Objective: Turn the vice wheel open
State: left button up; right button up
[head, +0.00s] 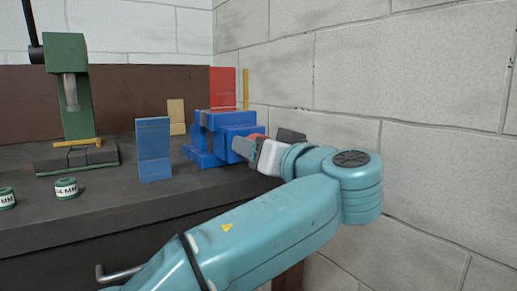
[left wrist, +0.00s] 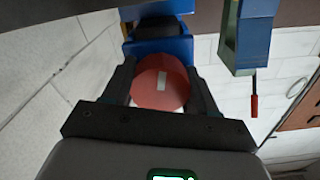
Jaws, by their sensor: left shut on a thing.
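The blue vice (head: 215,128) stands at the right end of the bench, close to the block wall. Its round red wheel (left wrist: 160,84), with a white mark on its face, sits between my left gripper's fingers in the left wrist view. My left gripper (head: 262,141) is shut on the wheel, a finger on either side of it. In the head view the gripper hides most of the wheel. Part of the blue vice (left wrist: 165,47) shows beyond the wheel in the left wrist view. My right gripper is in neither view.
A blue block (head: 154,150) stands left of the vice, with a tan block (head: 176,116) and a red panel (head: 222,88) behind. A green drill press (head: 73,95) and two labelled rolls (head: 66,188) (head: 7,198) are farther left. The wall (head: 430,110) is close on the right.

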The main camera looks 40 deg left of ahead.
pick_arm(q)
jog(key=shift+s+a, duration=0.1)
jog(key=shift+a, duration=0.05)
dwell(0.5)
jog(key=o, duration=1)
jog(key=shift+a+r, duration=0.1)
jog(key=shift+f, duration=0.2)
jog(key=shift+d+r, duration=0.1)
jog(key=shift+d, duration=0.1)
jog(key=v, duration=1.6)
jog(key=shift+d+p, duration=0.1)
jog(key=shift+p, duration=0.3)
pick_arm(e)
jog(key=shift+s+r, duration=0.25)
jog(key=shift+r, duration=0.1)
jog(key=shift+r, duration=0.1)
